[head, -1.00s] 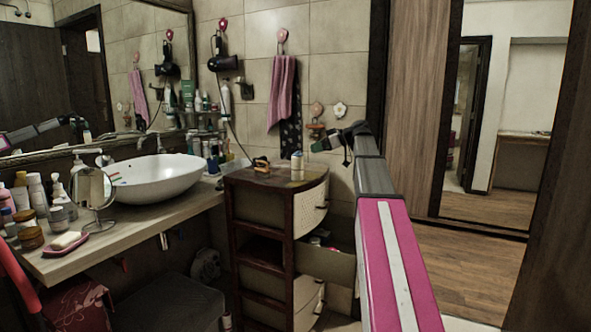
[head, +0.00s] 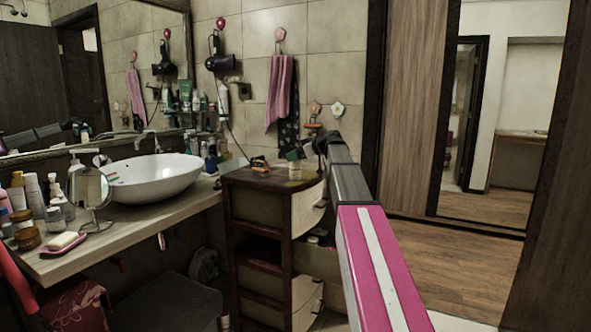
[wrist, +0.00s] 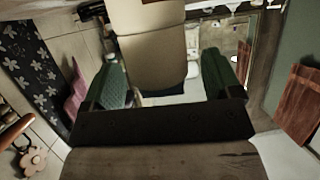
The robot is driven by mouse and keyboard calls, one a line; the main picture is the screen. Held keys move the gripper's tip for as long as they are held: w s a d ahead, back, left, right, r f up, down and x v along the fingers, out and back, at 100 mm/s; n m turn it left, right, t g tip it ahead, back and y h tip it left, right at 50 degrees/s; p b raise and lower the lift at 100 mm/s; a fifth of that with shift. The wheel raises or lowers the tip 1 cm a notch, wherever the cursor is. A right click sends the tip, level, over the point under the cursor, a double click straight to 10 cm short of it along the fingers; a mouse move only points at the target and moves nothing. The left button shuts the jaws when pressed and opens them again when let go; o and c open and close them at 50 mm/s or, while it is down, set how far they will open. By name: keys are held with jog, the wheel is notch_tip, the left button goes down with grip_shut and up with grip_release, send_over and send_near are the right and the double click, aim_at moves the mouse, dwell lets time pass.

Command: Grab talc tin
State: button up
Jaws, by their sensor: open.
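The talc tin (head: 296,171) is a small pale cream container standing upright on top of the dark wooden cabinet (head: 262,182). In the wrist view the tin (wrist: 152,48) is large, with a horizontal seam and a dark blue band at one end. My gripper (wrist: 165,62) is open, its green fingers on either side of the tin's outline, the left one closer to it. I cannot tell whether the tin is fully between the fingers. In the head view my gripper (head: 294,154) is at the tin and partly hides its top.
A small yellow and dark item (head: 260,163) lies on the cabinet top left of the tin. A pink towel (head: 280,92) hangs on the wall behind. The white basin (head: 155,177) stands to the left. An open drawer (head: 316,262) juts out below.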

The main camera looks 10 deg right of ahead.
jog(key=c, duration=1.4)
